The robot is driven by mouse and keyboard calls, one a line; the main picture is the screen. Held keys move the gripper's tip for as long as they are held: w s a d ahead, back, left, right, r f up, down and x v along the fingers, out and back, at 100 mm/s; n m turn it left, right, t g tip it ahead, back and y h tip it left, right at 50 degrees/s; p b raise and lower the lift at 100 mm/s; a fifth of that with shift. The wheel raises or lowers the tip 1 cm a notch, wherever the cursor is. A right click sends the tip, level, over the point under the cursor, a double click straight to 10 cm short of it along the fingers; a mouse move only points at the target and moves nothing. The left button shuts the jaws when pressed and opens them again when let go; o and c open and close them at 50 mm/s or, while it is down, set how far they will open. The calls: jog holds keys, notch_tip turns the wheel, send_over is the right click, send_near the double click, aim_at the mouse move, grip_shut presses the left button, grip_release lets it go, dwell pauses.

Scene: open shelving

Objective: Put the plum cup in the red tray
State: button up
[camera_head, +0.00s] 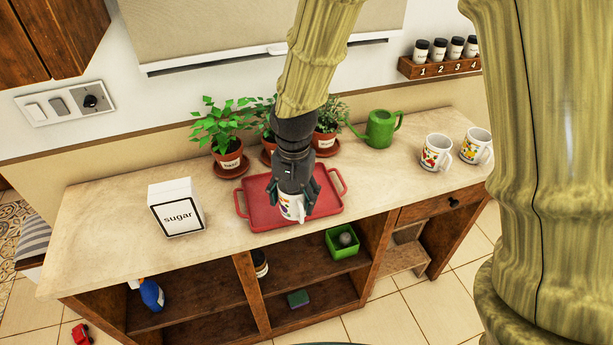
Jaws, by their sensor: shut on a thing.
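The red tray (262,214) lies on the countertop, in front of the potted plants. My gripper (299,204) is over the tray, pointing down, and is shut on a white cup (291,207) with a coloured print. I take this to be the plum cup, though its print is mostly hidden by the fingers. The cup appears upright within the tray's outline; I cannot tell whether it touches the tray floor. Two similar white printed mugs, one on the left (436,153) and one on the right (476,146), stand at the right of the counter.
A sugar box (177,208) stands left of the tray. Potted plants (231,158) and a green watering can (380,128) stand behind it. Shelves below hold a green box (342,247) and a blue bottle (151,294).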

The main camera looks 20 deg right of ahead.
jog(key=w+d+p, duration=0.1)
jog(key=w+d, duration=0.1)
jog(key=w, duration=0.1)
jog(key=w+d+p, duration=0.1)
jog(key=w+d, duration=0.1)
jog(key=w, duration=0.1)
jog(key=w+d+f, duration=0.1)
jog(key=w+d, duration=0.2)
jog(key=shift+p, duration=0.4)
jog(key=shift+f+p, duration=0.7)
jog(key=shift+f, duration=1.1)
jog(key=o, duration=1.2)
jog(key=shift+f, duration=0.1)
jog(key=shift+o, duration=0.2)
jog(key=shift+r, duration=0.2)
notch_tip(320, 180, up, 12)
jog(key=b, duration=0.2)
jog(key=shift+s+d, duration=0.15)
jog(key=shift+d, duration=0.05)
jog(key=shift+f, duration=0.1)
